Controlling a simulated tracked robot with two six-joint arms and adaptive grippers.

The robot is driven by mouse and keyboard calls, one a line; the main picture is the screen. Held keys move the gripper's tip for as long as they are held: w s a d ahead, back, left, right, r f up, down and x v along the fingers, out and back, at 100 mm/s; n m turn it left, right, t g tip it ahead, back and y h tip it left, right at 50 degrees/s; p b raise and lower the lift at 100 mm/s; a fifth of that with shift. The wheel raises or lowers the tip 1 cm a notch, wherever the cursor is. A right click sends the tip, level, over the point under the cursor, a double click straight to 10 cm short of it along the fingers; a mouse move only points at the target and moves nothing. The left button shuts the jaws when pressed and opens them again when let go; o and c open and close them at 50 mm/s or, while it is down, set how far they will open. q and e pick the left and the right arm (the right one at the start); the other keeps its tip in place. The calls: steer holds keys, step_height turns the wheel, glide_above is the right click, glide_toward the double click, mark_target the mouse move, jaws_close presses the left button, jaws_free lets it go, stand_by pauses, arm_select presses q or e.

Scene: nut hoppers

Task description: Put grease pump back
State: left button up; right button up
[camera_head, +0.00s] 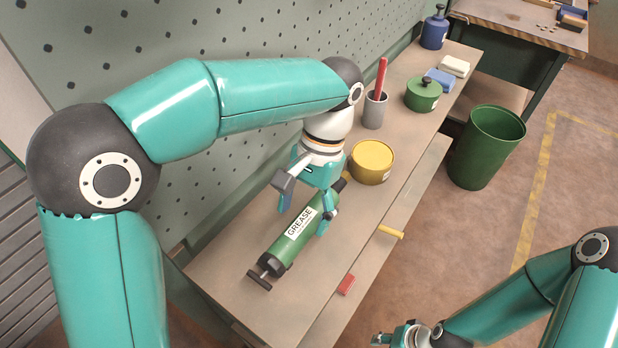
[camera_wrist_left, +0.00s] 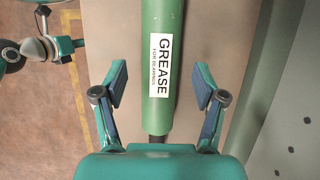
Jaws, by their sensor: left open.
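The grease pump is a green cylinder (camera_head: 287,245) with a white GREASE label and a dark end with a handle. It lies on the narrow bench along the pegboard wall. My left gripper (camera_head: 306,207) is open over the pump, with one finger on each side of the green barrel. In the left wrist view the barrel (camera_wrist_left: 160,110) runs between the open fingers (camera_wrist_left: 160,90), with a gap on both sides. Part of the pump's far end is hidden behind the gripper. My right gripper (camera_head: 385,340) shows only partly at the bottom edge of the head view.
A yellow tin (camera_head: 371,163) stands close to my left gripper. Behind it are a grey cup (camera_head: 375,112) with a red-handled tool and a green lidded pot (camera_head: 422,96). A green bin (camera_head: 487,147) stands on the floor.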

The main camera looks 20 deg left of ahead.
arm_select(q)
steer(key=p+v, duration=0.1)
steer(key=v, duration=0.6)
steer(key=shift+r, duration=0.2)
